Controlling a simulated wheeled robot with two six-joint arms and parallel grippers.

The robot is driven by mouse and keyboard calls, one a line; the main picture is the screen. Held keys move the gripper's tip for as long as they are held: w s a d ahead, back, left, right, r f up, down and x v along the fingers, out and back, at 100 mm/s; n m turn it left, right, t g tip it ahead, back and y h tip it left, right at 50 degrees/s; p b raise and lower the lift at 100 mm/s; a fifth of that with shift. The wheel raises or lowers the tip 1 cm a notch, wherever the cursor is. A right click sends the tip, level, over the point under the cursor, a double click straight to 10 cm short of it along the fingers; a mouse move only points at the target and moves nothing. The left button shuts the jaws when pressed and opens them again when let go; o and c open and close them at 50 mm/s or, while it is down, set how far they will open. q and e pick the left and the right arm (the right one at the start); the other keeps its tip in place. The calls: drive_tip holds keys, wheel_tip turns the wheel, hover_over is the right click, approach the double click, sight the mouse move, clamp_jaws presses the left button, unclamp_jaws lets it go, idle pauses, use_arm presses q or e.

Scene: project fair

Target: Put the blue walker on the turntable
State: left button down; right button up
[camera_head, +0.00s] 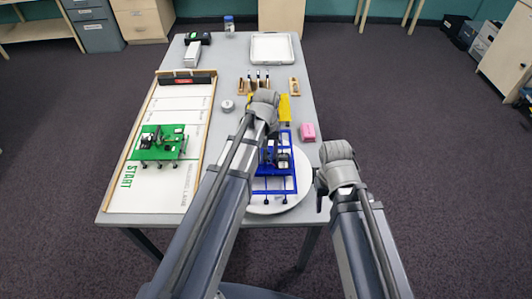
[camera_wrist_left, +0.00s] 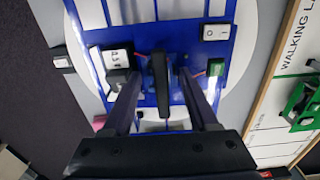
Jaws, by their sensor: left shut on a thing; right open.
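The blue walker (camera_head: 276,181), a flat blue frame with small parts on top, is over the white round turntable (camera_head: 298,198) at the table's near right. I cannot tell whether its feet touch the disc. My left gripper (camera_head: 268,150) is above it, partly hidden behind my own arm. In the left wrist view the left gripper (camera_wrist_left: 160,95) is shut on the dark upright piece in the middle of the blue walker (camera_wrist_left: 188,52), with the white turntable (camera_wrist_left: 244,68) below. My right gripper (camera_head: 321,185) is open and empty, beside the turntable's right edge.
A green walker (camera_head: 159,145) stands on the walking lane board (camera_head: 182,118) at left. A yellow piece (camera_head: 284,108), a pink block (camera_head: 308,131) and a round grey tin (camera_head: 227,106) lie beyond the turntable. A white tray (camera_head: 272,47) is at the far end.

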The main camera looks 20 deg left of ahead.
use_arm(q)
drive_tip(key=shift+c, duration=0.8)
unclamp_jaws()
drive_tip(key=shift+r, duration=0.1)
wheel_tip(320, 180, up, 12)
drive_tip(key=p, duration=1.3)
drive_tip(key=s+d+m+y, duration=0.1)
drive_tip(key=s+d+m, duration=0.6)
drive_tip(key=s+d, duration=0.3)
drive_tip(key=s, duration=0.4)
drive_tip(key=shift+s+d+b, duration=0.2)
drive_tip(key=shift+s+b, duration=0.1)
drive_tip(key=shift+s, duration=0.05)
